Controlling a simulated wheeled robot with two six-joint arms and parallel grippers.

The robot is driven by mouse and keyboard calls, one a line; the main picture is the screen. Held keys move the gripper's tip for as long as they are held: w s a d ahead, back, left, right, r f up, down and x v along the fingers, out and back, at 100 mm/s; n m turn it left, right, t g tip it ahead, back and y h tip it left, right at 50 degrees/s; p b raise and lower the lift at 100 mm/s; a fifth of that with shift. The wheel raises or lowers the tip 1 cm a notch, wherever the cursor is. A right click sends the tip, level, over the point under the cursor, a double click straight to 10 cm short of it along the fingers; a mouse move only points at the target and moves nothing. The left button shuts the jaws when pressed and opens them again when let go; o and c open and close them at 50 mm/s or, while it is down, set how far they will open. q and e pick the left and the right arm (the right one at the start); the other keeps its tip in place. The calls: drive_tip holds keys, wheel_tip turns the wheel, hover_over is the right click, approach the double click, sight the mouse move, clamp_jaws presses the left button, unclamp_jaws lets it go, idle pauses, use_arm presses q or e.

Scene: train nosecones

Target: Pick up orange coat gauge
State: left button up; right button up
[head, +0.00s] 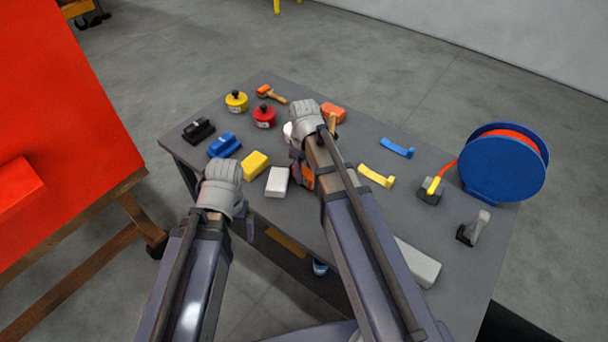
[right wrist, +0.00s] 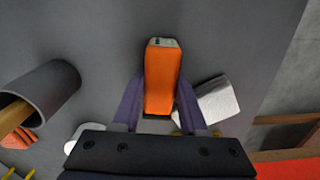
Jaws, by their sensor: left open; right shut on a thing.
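The orange coat gauge (right wrist: 160,78) has a grey end and stands out clearly in the right wrist view. It lies between the two purple fingers of my right gripper (right wrist: 157,104), which is shut on it. In the head view a part of the orange gauge (head: 307,180) shows beside my right wrist, over the front part of the table; the right fingers are largely hidden by the arm there. My left gripper (head: 246,228) is open, near the table's front left edge. Its fingers are mostly hidden behind its wrist.
The grey table (head: 345,154) holds several coloured blocks on the left, a yellow tin (head: 236,101), a red tin (head: 264,116) and a blue reel (head: 505,165) at right. A white block (right wrist: 218,100) lies close beside the right gripper. A red panel (head: 60,130) stands left.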

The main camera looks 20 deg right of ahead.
clamp_jaws()
